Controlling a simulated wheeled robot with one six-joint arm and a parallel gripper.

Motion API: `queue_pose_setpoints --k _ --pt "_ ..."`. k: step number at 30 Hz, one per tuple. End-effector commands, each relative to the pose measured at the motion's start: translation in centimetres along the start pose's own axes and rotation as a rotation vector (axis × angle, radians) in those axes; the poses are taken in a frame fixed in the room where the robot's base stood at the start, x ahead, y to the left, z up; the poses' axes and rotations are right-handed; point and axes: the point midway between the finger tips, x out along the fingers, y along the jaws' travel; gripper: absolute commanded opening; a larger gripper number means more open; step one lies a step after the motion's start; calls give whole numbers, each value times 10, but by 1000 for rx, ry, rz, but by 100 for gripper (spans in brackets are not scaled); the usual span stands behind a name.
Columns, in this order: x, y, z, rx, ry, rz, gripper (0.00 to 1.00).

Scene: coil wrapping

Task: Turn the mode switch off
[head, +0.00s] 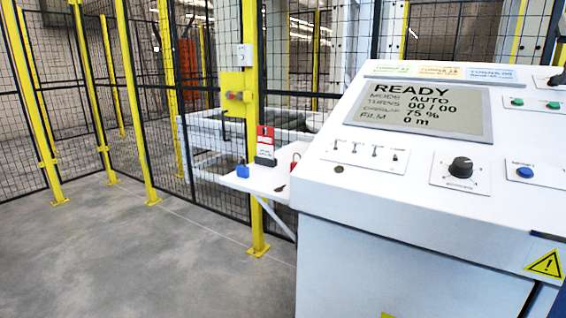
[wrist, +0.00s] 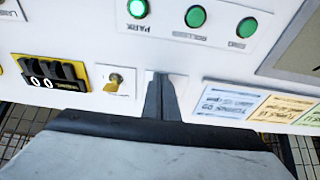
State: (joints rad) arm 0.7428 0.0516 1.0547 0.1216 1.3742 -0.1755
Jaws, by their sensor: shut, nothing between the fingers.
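In the wrist view the panel appears upside down. A small switch with a brass-coloured lever or key (wrist: 115,80) sits on a white plate there, just left of my gripper; its label is too small to read, so I cannot confirm it is the mode switch. My gripper (wrist: 164,80) is shut and empty, its dark fingers close to the white panel; I cannot tell whether they touch it. In the head view the console screen (head: 420,105) reads READY, MODE AUTO, TURNS 00 / 00, 75 % and FILM 0 m.
The wrist view shows several green buttons (wrist: 194,16), a black thumbwheel counter (wrist: 50,72) and coloured labels (wrist: 228,102) nearby. In the head view a black knob (head: 461,167) and blue button (head: 525,172) sit on the console. A yellow-posted fence (head: 132,90) stands left; floor before it is clear.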

Motion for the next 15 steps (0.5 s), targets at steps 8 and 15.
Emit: queue_pose_setpoints --k 8,15 --pt "0 0 0 0 0 0 0" --pt "-2 2 4 1 0 0 0"
